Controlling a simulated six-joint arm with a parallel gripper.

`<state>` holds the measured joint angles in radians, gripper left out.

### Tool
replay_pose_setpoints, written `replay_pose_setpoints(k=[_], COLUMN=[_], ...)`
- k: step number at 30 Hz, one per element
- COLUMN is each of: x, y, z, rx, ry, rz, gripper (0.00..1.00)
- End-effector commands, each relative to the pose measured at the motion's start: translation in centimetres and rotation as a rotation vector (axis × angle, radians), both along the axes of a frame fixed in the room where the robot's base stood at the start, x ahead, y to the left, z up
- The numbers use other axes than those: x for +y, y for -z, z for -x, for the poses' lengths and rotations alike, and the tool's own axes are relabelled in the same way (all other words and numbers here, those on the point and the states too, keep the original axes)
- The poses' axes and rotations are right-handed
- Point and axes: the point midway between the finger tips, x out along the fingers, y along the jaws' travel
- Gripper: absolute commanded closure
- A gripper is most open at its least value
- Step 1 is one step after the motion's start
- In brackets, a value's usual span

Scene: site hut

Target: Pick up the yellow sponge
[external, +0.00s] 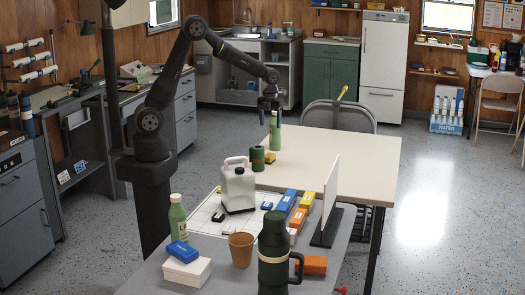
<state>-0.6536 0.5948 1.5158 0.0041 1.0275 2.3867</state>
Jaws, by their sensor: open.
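No thing is clearly a yellow sponge in this small view. A small yellow block (308,200) lies at the right of the near grey table, beside the white upright panel; it may be the sponge, but I cannot tell. A slim yellow item (343,92) shows by the chair at the back. My gripper (270,112) is open, pointing down over the left back part of the pale table, well away from the yellow block. A green bottle (275,132) stands right below or behind it; its top is close to my fingers, and I cannot tell whether they touch.
A green cylinder (258,158) stands near the bottle. The near table holds a white jug (237,188), blue block (287,200), orange block (298,218), brown cup (241,249), dark green flask (273,255) and white panel (331,200). The pale table (345,155) is mostly clear.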

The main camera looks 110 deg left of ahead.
Motion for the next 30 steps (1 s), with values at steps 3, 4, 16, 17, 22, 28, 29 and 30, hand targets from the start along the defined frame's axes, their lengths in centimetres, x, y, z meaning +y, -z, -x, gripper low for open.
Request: replay_pose_setpoints(k=[3, 4, 16, 17, 22, 28, 29, 30], x=[0.6, 0.6, 0.5, 0.5, 0.5, 0.5, 0.5, 0.5], y=[0.6, 0.9, 9.1, 9.7, 11.9, 12.8, 13.0, 13.4], z=[0.8, 0.9, 0.8, 0.8, 0.8, 0.8, 0.8, 0.8], rx=[0.002, 0.003, 0.004, 0.003, 0.002, 0.001, 0.002, 0.002], ry=[-0.019, -0.020, -0.018, -0.018, -0.018, -0.018, -0.018, -0.018], rz=[0.007, 0.008, 0.008, 0.008, 0.006, 0.006, 0.006, 0.007], gripper=[0.35, 0.35, 0.35, 0.35, 0.35, 0.35, 0.35, 0.35])
